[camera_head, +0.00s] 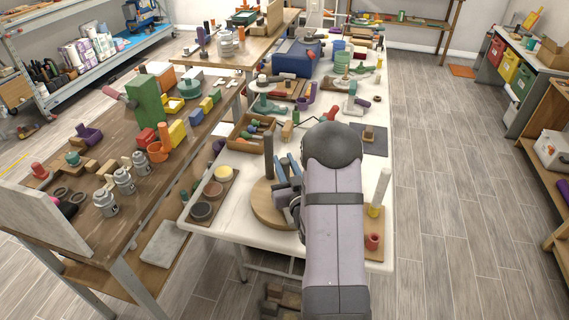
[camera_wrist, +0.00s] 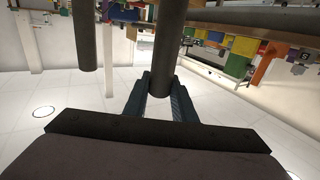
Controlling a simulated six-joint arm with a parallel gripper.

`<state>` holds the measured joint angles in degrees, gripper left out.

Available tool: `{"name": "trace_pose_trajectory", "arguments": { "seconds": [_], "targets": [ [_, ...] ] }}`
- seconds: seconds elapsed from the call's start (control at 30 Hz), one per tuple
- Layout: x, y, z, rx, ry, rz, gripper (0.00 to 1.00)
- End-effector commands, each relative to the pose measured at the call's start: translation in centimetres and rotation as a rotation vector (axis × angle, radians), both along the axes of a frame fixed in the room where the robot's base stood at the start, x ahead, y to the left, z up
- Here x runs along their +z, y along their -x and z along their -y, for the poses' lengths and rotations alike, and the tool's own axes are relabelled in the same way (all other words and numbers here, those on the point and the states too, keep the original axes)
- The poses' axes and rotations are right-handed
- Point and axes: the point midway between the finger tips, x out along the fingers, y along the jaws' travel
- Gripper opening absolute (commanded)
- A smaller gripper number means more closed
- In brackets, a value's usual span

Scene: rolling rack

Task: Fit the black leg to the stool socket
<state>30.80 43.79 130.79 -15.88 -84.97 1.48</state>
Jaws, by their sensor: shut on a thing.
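My gripper (camera_wrist: 160,98) is shut on a dark, round leg (camera_wrist: 170,40) in the wrist view, with one blue-grey finger on each side of it. A second dark leg (camera_wrist: 88,35) stands apart from it to the left. In the head view the round wooden stool seat (camera_head: 268,212) lies on the white table, partly covered by my arm. A dark leg (camera_head: 268,155) stands upright at its far left part. My gripper's blue fingers (camera_head: 285,170) are over the seat. The held leg is not clear in the head view, and I cannot see its socket or whether it touches the seat.
To the right, a pale rod (camera_head: 380,188) with a yellow base stands near a red cup (camera_head: 373,241). A wooden box (camera_head: 250,133) of tools and a dark mat (camera_head: 370,143) lie behind.

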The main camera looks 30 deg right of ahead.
Motion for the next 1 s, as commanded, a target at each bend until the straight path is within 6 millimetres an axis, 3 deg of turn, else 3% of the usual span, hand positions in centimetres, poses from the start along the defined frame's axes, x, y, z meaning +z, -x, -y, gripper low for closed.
{"name": "trace_pose_trajectory", "arguments": {
  "seconds": [0.17, 0.2, 0.3, 0.67, 1.0],
  "targets": [
    [-0.1, 0.0, 0.0, 0.000, -0.001, -0.004, 0.00],
    [-0.1, 0.0, 0.0, 0.000, -0.001, -0.004, 0.26],
    [-0.1, 0.0, 0.0, 0.000, -0.001, -0.004, 0.46],
    [-0.2, 0.3, -0.1, 0.000, -0.001, -0.005, 0.46],
    [-0.4, 3.7, -0.9, -0.002, -0.002, -0.004, 0.46]
  ]
}}
